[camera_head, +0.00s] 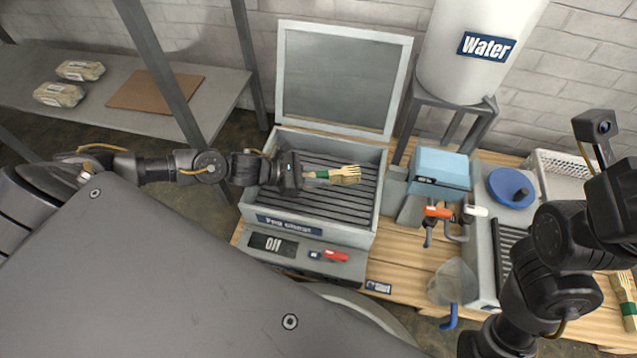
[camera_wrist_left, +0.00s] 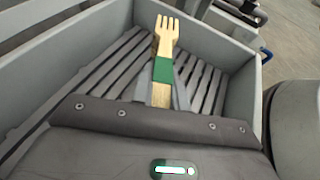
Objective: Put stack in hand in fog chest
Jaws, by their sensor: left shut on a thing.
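The fog chest (camera_head: 312,231) is a grey box with a slatted floor, and its lid (camera_head: 340,80) stands open at the back. My left gripper (camera_head: 312,174) reaches in over the chest from the left. It is shut on a stack (camera_head: 346,173) of wooden forks with a green band, tines pointing right. In the left wrist view the stack (camera_wrist_left: 164,62) sticks out between the fingers, over the slats and inside the walls. I cannot tell whether it touches the slats. My right arm is at the right edge; its fingertips cannot be made out.
An On switch panel (camera_head: 272,244) and a red-handled switch (camera_head: 334,256) sit at the chest's front. A water tank (camera_head: 475,70), a light blue box (camera_head: 440,168) and a press with a blue disc (camera_head: 511,187) stand to the right. Another banded stack (camera_head: 627,305) lies at the far right.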

